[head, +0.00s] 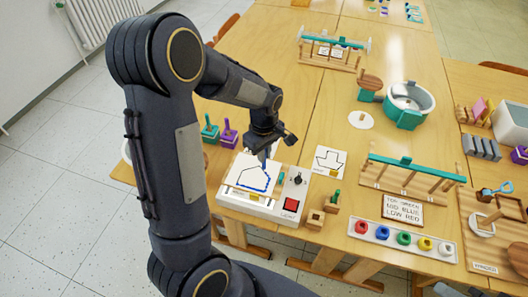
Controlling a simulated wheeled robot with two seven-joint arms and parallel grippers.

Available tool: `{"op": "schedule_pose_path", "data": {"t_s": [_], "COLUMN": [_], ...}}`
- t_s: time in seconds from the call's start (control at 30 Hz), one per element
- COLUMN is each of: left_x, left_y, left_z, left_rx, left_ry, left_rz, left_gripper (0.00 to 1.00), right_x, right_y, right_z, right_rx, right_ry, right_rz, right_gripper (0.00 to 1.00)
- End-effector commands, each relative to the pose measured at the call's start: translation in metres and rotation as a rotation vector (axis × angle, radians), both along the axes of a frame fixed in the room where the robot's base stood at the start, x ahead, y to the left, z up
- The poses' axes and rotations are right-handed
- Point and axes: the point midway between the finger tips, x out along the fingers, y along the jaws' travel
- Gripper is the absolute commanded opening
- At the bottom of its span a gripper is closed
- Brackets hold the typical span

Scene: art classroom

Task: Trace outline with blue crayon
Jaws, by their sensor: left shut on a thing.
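A white sheet (243,181) lies on a white device (235,201) near the table's front edge. It carries an angular black outline with a thick blue line along its lower and right parts. My left gripper (266,156) is above the sheet's upper right part, pointing down, shut on a thin thing that I take for the blue crayon; the crayon itself is mostly hidden. I cannot tell whether its tip touches the paper. My right gripper is not in view.
The device has a black knob (298,180) and a red button (291,204). An arrow card (329,162) lies to its right. Purple (228,136) and teal (210,131) handled blocks stand behind left. A tray of coloured knobs (384,236) and a teal-barred rack (408,178) stand right.

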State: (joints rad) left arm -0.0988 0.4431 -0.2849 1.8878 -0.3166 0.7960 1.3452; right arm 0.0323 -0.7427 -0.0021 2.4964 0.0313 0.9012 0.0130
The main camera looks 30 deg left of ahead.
Motion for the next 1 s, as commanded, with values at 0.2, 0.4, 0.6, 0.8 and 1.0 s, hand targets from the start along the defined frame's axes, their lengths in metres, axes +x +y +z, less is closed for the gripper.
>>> {"op": "schedule_pose_path", "data": {"t_s": [0.2, 0.4, 0.6, 0.8, 1.0], "left_x": [0.0, 0.0, 0.0, 0.0, 0.0], "left_y": [0.0, 0.0, 0.0, 0.0, 0.0], "left_z": [-0.005, -0.009, -0.013, -0.017, -0.017], "left_rx": [0.0, 0.0, 0.0, 0.0, 0.0], "left_ry": [0.0, 0.0, 0.0, 0.0, 0.0], "left_rz": [0.0, 0.0, 0.0, 0.0, 0.0], "left_gripper": [0.0, 0.0, 0.0, 0.0, 0.0], "right_x": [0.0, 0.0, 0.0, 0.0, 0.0], "right_y": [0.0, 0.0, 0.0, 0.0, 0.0], "right_z": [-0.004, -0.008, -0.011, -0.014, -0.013], "right_rx": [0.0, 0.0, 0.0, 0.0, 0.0], "right_ry": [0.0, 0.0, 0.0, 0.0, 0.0], "right_rz": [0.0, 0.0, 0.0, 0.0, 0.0], "right_gripper": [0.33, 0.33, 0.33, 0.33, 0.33]}}
